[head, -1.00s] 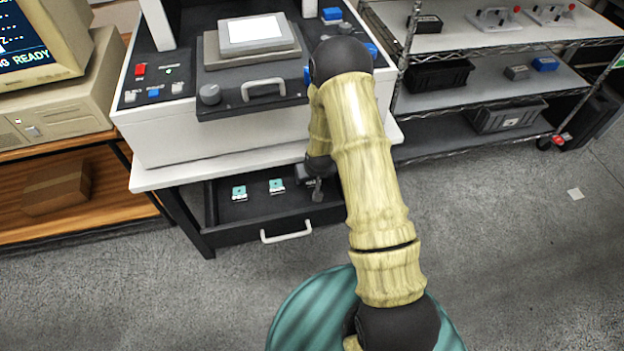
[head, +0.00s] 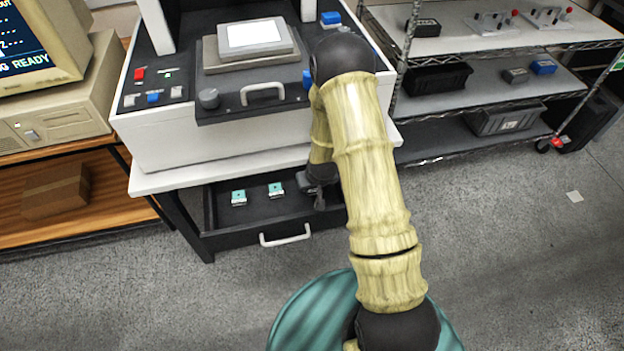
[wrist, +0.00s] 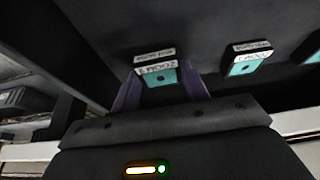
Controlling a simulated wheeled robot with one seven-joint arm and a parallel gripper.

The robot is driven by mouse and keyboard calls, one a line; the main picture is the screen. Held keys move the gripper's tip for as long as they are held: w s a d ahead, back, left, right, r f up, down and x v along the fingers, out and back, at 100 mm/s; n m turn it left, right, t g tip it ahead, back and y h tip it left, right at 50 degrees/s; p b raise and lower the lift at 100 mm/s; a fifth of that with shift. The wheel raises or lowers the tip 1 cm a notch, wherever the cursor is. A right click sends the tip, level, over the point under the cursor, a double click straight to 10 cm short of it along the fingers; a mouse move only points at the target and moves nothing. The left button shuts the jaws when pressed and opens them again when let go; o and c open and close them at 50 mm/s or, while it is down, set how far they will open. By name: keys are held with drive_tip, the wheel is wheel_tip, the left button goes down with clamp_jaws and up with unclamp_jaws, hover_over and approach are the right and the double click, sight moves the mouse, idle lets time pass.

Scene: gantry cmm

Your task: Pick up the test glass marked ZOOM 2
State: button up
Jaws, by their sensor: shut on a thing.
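A test glass (wrist: 162,77) with a teal face and white labels sits between the purple fingers of my gripper (wrist: 160,92) in the wrist view. Its label is upside down and reads ZOOM, with a blurred digit that may be 2. My gripper is shut on this glass, over the open drawer (head: 218,222). In the head view my gripper (head: 319,200) hides the held glass. I cannot tell whether the glass is clear of the drawer floor. A second glass (wrist: 247,63) stands beside it, and a third (wrist: 314,57) is cut by the right edge.
The other two glasses also show in the drawer in the head view, at the left (head: 238,198) and the middle (head: 276,189). The drawer handle (head: 285,236) is in front. The white machine (head: 200,145) stands above. Wire shelves (head: 450,90) are right; open floor lies in front.

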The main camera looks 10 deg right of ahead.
sight(315, 191)
drive_tip(key=shift+s+r, duration=0.1)
drive_tip(key=shift+s, duration=0.85)
wheel_tip(315, 191, up, 14)
drive_tip(key=p, duration=0.1)
drive_tip(key=shift+w+p, duration=0.2)
drive_tip(key=shift+p, duration=0.1)
drive_tip(key=shift+f, duration=0.2)
